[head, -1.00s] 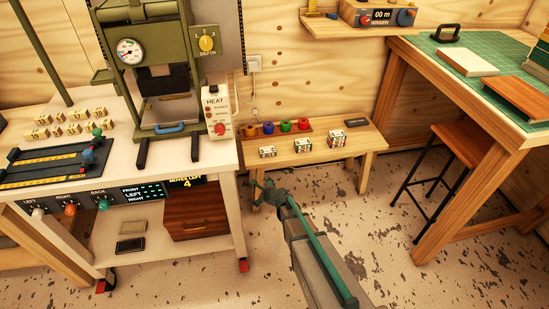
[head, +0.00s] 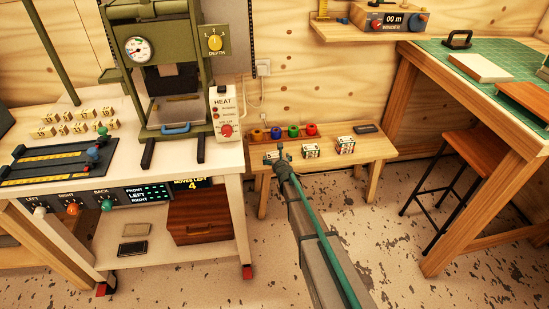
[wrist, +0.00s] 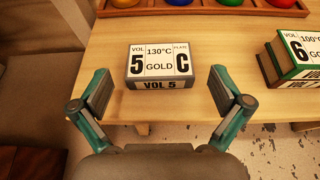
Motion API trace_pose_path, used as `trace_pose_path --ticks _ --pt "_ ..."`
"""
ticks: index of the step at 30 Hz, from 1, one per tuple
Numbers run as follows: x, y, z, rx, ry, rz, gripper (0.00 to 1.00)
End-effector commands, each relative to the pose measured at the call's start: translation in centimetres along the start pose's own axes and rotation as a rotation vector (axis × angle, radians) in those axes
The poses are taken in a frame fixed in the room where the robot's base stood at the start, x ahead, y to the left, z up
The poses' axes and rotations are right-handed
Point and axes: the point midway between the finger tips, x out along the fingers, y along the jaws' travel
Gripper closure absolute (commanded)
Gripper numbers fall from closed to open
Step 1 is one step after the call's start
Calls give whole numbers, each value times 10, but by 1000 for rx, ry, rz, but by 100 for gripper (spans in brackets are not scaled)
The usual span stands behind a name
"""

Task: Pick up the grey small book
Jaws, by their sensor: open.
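A small grey book (wrist: 160,65) lies on the low wooden bench, with a white label reading VOL 5, 130°C, GOLD, plate C, and "VOL 5" on its spine. In the head view it is largely hidden behind my gripper (head: 279,155). In the wrist view my gripper (wrist: 160,90) is open and empty. Its two teal-and-grey fingers stand left and right of the book's near side, with gaps on both sides. The book sits ahead of the palm, between the finger lines. I cannot tell the height of the fingertips above the bench.
A green book stack marked 6 (wrist: 295,60) stands to the right; it and another block (head: 345,145) share the bench (head: 385,150). A rack of coloured rolls (wrist: 205,8) lies behind. A press table (head: 225,165) stands left, a stool (head: 465,150) right.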

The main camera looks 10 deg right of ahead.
Motion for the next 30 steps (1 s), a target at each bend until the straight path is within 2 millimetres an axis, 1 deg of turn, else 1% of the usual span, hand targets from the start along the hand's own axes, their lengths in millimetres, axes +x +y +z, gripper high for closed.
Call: trace_pose_path --ticks 6,9,12,18,20,21,28,30 --pt "32 1 -5 -2 0 0 0" --pt "43 1 -4 -2 0 0 0" --pt "48 1 -4 -2 0 0 0" --pt "47 1 -4 -1 0 0 0" --pt "47 1 -4 -1 0 0 8" --pt "47 1 -4 -1 0 0 15" --pt "46 1 -4 -1 0 0 53" --pt "46 1 -4 -1 0 0 53"
